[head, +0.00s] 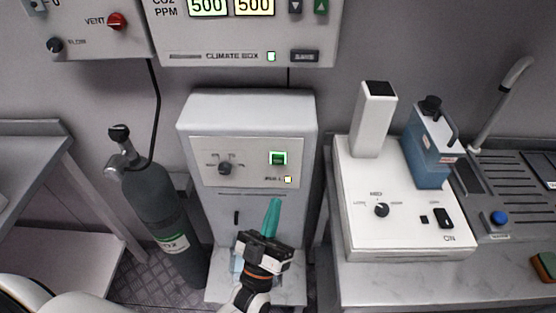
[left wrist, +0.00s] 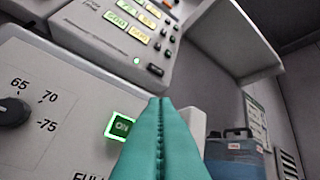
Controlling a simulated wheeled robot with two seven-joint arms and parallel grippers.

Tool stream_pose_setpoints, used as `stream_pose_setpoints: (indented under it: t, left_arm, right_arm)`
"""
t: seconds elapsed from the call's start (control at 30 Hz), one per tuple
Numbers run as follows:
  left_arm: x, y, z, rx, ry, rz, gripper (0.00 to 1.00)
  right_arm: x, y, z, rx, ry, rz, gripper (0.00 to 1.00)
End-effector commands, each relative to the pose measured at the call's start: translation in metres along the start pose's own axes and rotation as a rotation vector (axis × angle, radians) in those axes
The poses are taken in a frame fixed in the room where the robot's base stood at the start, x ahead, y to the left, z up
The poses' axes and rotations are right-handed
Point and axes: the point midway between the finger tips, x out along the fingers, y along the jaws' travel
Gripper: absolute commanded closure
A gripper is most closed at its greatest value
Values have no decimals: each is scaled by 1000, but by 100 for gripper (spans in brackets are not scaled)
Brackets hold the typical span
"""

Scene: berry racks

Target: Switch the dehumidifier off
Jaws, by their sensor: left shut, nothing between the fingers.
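The dehumidifier (head: 247,113) is the pale upright unit in the middle of the head view. Its panel has a dial (head: 225,168) at left and a switch lit green (head: 278,158) at right, with a small yellow light below it. My left gripper (head: 274,203) has teal fingers, shut and empty, pointing up just below the switch in the head view. In the left wrist view the fingertips (left wrist: 160,101) partly overlap the switch's right side; contact cannot be told. My right gripper is not in view.
A climate box (head: 240,56) hangs above the dehumidifier. A dark gas cylinder (head: 165,215) stands to the left. At right a bench (head: 400,280) carries a white device (head: 400,230) with its own dial and ON switch, and a blue container (head: 430,150).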

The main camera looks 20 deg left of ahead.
Motion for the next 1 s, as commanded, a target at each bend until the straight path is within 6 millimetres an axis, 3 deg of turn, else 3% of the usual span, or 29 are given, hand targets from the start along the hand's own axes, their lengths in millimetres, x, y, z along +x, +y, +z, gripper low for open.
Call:
stream_pose_setpoints:
  t: [0.27,0.7,1.0]
  left_arm:
    - [11,9,-10,2,-1,-2,100]
    - [51,39,-40,2,1,-1,100]
    - [61,45,-46,0,3,-1,100]
  right_arm:
    - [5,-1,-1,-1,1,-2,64]
    - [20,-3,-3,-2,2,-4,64]
    - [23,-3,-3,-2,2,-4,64]
